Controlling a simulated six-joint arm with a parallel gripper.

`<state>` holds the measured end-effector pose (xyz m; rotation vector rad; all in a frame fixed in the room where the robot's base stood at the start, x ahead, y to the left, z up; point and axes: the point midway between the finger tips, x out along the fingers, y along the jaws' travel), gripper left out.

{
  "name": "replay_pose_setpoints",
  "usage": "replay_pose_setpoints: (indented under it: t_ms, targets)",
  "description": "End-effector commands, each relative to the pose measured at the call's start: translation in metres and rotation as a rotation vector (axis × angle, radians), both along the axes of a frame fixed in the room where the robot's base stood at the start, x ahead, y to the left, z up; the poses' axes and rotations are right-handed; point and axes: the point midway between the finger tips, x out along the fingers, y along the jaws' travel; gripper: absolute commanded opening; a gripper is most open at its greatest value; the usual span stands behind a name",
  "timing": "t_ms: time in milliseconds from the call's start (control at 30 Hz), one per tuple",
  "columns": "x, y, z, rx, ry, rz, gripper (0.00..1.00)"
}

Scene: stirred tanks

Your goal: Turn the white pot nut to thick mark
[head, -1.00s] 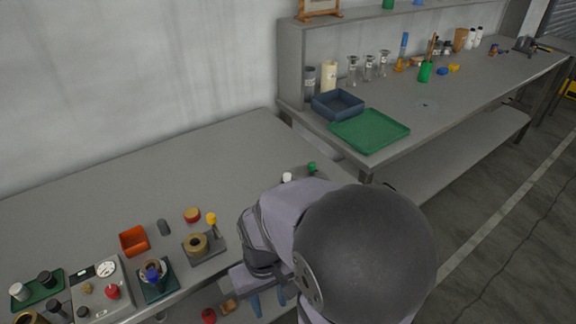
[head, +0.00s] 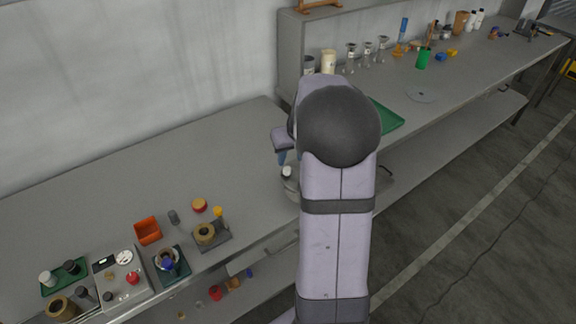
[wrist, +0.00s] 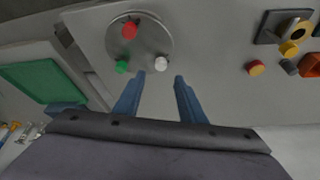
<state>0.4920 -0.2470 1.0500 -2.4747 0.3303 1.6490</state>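The white pot nut (wrist: 161,64) stands on the rim of a round grey pot lid (wrist: 150,38) in the wrist view. A red nut (wrist: 129,30) and a green nut (wrist: 121,67) stand on the same lid. My gripper (wrist: 159,78) is open and empty, its two blue fingers apart. The white nut shows just beyond the fingertips, between their lines, and looks clear of both. In the head view the white nut (head: 287,171) shows just below my blue finger (head: 282,157); my arm covers the red and green nuts. I cannot make out a thick mark.
A green tray (head: 387,118) lies on the other bench, partly behind my arm. The back of the near bench is clear.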

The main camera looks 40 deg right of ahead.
Motion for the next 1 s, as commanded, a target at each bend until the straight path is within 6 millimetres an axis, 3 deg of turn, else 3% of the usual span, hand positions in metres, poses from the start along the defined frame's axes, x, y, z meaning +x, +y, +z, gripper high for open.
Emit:
replay_pose_setpoints:
  t_ms: [267,700,1000]
  targets:
    - [0.002,0.000,-0.006,-0.001,0.004,0.008,0.37]
    - [0.019,-0.004,-0.050,0.000,0.005,0.005,0.37]
    - [0.026,-0.006,-0.067,-0.001,0.003,0.006,0.37]
